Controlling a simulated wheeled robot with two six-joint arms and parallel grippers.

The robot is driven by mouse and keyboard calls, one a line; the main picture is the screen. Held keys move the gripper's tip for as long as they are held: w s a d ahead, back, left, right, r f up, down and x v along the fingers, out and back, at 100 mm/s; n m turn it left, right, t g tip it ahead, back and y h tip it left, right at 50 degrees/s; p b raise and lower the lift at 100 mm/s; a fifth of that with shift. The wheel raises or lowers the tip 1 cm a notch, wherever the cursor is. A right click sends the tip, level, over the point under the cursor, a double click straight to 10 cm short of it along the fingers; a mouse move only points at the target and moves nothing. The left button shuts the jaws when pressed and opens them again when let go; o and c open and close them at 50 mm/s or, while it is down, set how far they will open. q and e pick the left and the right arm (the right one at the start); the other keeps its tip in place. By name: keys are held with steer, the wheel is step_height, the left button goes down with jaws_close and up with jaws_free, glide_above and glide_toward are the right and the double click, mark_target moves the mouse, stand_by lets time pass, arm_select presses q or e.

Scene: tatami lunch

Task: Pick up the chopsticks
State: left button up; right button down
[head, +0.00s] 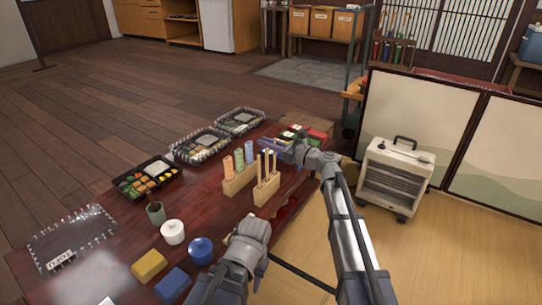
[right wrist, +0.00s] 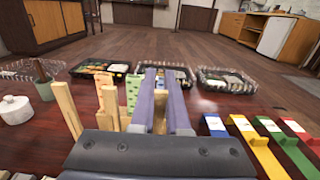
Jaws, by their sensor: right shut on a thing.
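Wooden chopsticks (head: 266,168) stand upright in a wooden stand (head: 266,193) on the dark red table. In the right wrist view, a pale wooden stick (right wrist: 66,108) stands left of my right gripper. My right gripper (head: 276,150) is at the stand's far side. Its two fingers are close together in the right wrist view (right wrist: 162,105), shut on a pale wooden piece between them, seemingly chopsticks; the fingers hide most of it. My left arm reaches over the near table edge, and its gripper (head: 238,240) shows too poorly to tell its state.
A second wooden stand (head: 238,183) with patterned rolls is beside the chopstick stand. A white jar (head: 172,232), a blue jar (head: 201,250) and a green cup (head: 156,213) stand nearer. Coloured pieces (right wrist: 250,145) lie right of my right gripper.

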steer(key=shift+r, duration=0.15)
step_height(320, 180, up, 10)
steer(key=p, duration=1)
step_height(320, 180, up, 8)
steer(key=p, duration=0.8)
steer(key=shift+r, duration=0.1)
